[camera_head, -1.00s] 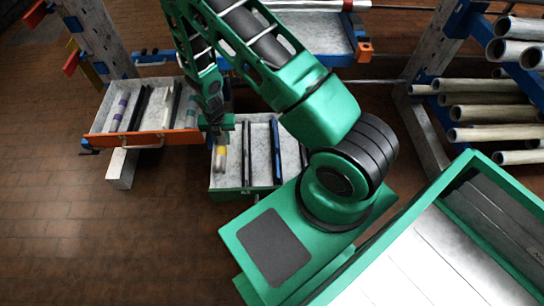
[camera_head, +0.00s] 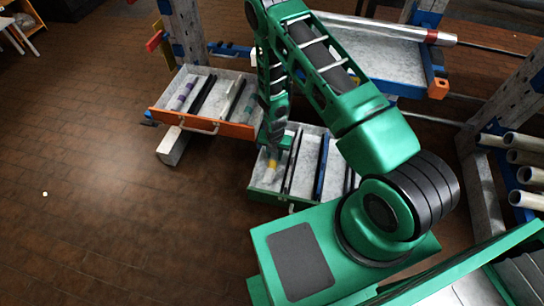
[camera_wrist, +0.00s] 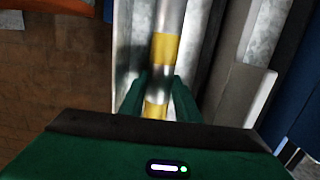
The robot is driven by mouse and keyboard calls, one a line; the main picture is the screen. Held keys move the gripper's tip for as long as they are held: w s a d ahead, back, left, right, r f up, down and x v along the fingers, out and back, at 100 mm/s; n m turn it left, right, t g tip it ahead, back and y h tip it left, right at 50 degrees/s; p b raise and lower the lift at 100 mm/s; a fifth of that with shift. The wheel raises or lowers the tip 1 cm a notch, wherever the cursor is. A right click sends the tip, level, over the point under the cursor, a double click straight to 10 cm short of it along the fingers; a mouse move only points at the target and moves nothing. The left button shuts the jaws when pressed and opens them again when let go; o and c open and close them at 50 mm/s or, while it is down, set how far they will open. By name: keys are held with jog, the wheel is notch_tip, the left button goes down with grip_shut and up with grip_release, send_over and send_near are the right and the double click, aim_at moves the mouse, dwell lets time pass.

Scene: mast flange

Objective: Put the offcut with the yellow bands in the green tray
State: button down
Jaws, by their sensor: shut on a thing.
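The offcut with the yellow bands (camera_wrist: 166,48) is a pale metal tube, seen between my gripper's two green fingers in the wrist view. My gripper (camera_wrist: 158,98) is shut on it. In the head view the offcut (camera_head: 272,163) shows at the left end of the green tray (camera_head: 283,201), mostly hidden by my gripper (camera_head: 273,148) and arm. It runs along the tray's left wall, inside it. I cannot tell whether it touches the tray's bottom. The green tray also holds dark and blue bars.
A tray with an orange front (camera_head: 207,124) stands to the left, holding a purple-banded offcut (camera_head: 182,94) and dark bars. A white beam end (camera_head: 171,147) juts below it. A blue-edged shelf (camera_head: 390,62) is behind. Pipes (camera_head: 524,175) stack on a rack at right.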

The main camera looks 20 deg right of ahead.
jog(key=shift+f, duration=0.3)
jog(key=c, duration=1.3)
grip_release()
jog(key=shift+c, duration=0.2)
jog(key=shift+r, duration=0.1)
